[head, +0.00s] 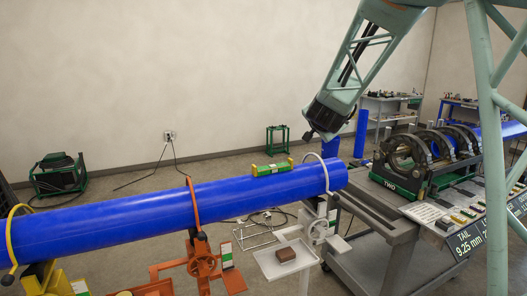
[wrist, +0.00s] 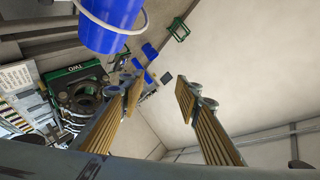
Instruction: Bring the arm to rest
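My gripper (wrist: 160,95) shows in the wrist view with its two ribbed fingers spread apart and nothing between them. In the head view my arm comes down from the upper right, and my gripper (head: 316,132) hangs above the right end of the blue pipe (head: 120,222), apart from it. The fingers are small and dark there. The pipe end also shows in the wrist view (wrist: 110,22) at the top left.
The fusion machine (head: 420,155) stands on a cart (head: 385,235) at the right. Clamps and stands support the pipe, and a green level (head: 272,168) lies on top. Open floor lies behind the pipe.

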